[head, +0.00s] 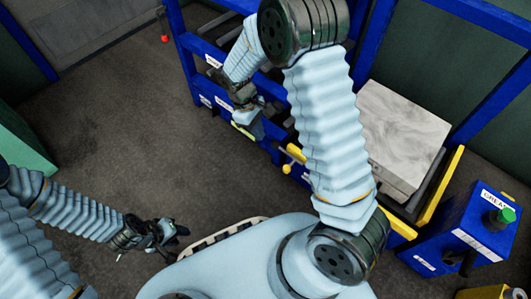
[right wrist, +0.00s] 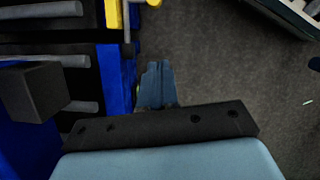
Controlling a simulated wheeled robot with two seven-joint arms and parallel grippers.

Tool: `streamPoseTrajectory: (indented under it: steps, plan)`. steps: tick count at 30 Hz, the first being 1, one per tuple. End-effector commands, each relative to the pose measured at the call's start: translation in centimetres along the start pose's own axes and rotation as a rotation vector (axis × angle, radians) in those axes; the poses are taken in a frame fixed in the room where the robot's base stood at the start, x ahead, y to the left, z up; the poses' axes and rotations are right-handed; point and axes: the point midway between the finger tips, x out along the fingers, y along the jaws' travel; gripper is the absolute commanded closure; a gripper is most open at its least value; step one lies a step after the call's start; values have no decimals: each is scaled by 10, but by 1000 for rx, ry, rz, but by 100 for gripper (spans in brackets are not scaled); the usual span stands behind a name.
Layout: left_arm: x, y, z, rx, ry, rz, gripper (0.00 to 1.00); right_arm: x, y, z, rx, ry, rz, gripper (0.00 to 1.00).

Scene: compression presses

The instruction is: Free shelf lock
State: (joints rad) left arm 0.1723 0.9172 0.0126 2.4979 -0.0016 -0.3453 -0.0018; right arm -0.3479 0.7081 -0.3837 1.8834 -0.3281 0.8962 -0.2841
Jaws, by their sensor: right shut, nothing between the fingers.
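The blue rack (head: 215,50) has shelves with labelled front edges. A yellow lever with a round knob (head: 288,168) sits on its front, and a short yellow piece (head: 242,131) shows beside my right gripper. I cannot tell which of these is the shelf lock. My right gripper (head: 257,128) is shut and empty at the rack's front, left of the lever. In the right wrist view its fingers (right wrist: 157,85) are together, below a yellow part (right wrist: 113,14) and apart from it. My left gripper (head: 172,235) hangs over the floor, far from the rack; its jaw opening is unclear.
A pale slab (head: 402,128) lies on the rack's right side, next to a yellow bar (head: 441,185). A blue box with a green knob (head: 470,235) stands at the lower right. A green block (head: 22,145) is at the left. The floor (head: 120,130) between is clear.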

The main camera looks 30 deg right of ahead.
Motion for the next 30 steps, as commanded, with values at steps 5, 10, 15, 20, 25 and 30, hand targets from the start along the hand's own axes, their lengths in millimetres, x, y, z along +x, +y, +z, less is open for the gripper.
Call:
streamPoseTrajectory:
  steps: [5, 10, 15, 20, 25, 30]
  plan:
    - [-1, 0, 0, 0, 0, 0, 61, 0, 0, 0, 1, 0, -1, 100]
    - [2, -1, 0, 0, 1, 0, 61, 9, 0, 0, 1, -1, -2, 100]
    - [10, -4, 0, 0, 3, 0, 61, 38, -1, 0, 1, -4, -3, 100]
    - [20, -7, -1, -1, 5, 0, 61, 74, -1, 0, 0, -3, -3, 100]
    - [28, -11, -1, -2, 7, -1, 61, 108, -1, 0, 1, -3, -3, 100]
    - [31, -12, -2, -2, 9, -1, 61, 115, 0, 24, 3, 1, -1, 100]
